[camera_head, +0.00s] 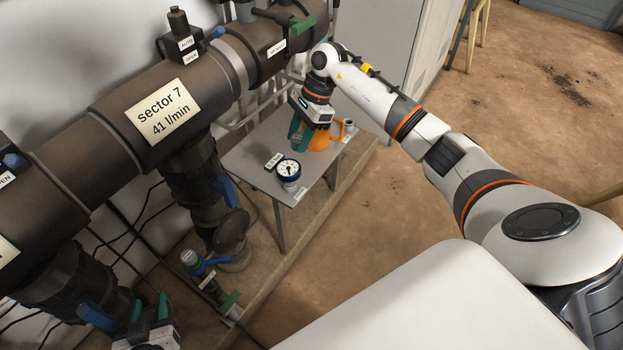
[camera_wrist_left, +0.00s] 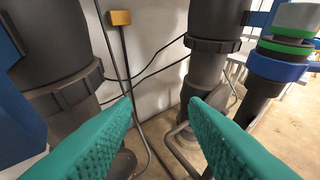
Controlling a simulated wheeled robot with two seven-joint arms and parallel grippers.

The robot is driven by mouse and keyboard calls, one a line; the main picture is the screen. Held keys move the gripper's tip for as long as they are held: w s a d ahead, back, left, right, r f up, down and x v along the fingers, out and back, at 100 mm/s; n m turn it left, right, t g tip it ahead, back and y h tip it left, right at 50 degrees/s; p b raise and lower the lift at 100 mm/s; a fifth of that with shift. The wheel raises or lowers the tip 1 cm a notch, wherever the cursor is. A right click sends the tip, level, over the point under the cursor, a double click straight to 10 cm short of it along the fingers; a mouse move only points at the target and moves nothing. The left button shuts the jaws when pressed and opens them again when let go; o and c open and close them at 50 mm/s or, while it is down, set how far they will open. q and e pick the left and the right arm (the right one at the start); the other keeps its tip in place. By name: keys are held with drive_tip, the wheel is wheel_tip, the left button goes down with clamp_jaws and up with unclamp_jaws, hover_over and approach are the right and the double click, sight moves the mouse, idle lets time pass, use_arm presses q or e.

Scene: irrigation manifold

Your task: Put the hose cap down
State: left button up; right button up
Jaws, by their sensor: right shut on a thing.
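My right gripper (camera_head: 299,136) reaches down over the small grey table (camera_head: 245,155). It is shut on a small grey piece, seemingly the hose cap (camera_head: 297,144), mostly hidden by the green fingers. I cannot tell whether the cap touches the tabletop. My left gripper (camera_head: 148,310) is low at the bottom left, near the pipes. In the left wrist view its two green fingers (camera_wrist_left: 160,110) are apart with nothing between them.
A capped blue-and-green fitting (camera_wrist_left: 290,45) stands right of the left gripper. Thick dark pipes (camera_head: 110,125) run along the wall.

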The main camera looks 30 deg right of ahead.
drive_tip(key=w+d+f+m+t+b, duration=0.1)
drive_tip(key=w+d+f+m+b, duration=0.2)
drive_tip(key=f+m+b, duration=0.15)
drive_tip(key=m+t+h+b, duration=0.1)
drive_tip(key=m+t+b, duration=0.15)
drive_tip(key=b, duration=0.45)
hover_over(307, 167)
drive_tip(key=d, duration=0.1)
drive_tip(key=shift+g, duration=0.45)
drive_tip(key=f, duration=0.8)
drive_tip(key=shift+s+f, duration=0.2)
drive_tip(key=shift+s, duration=0.2)
wheel_tip(307, 167, down, 4)
drive_tip(key=shift+f+b, duration=0.1)
drive_tip(key=shift+b, duration=0.4)
use_arm(q)
drive_tip(key=s+r+t+h, duration=0.2)
drive_tip(key=r+t, duration=0.4)
drive_tip(key=r, duration=0.5)
drive_tip(key=s+r+t+h, duration=0.2)
drive_tip(key=s+r+t, duration=0.3)
drive_tip(key=r, duration=0.6)
drive_tip(key=shift+d+t, duration=0.15)
drive_tip(key=shift+t, duration=1.05)
use_arm(e)
drive_tip(key=shift+f, duration=0.1)
use_arm(q)
drive_tip(key=shift+h, duration=0.3)
use_arm(e)
drive_tip(key=shift+f, duration=0.1)
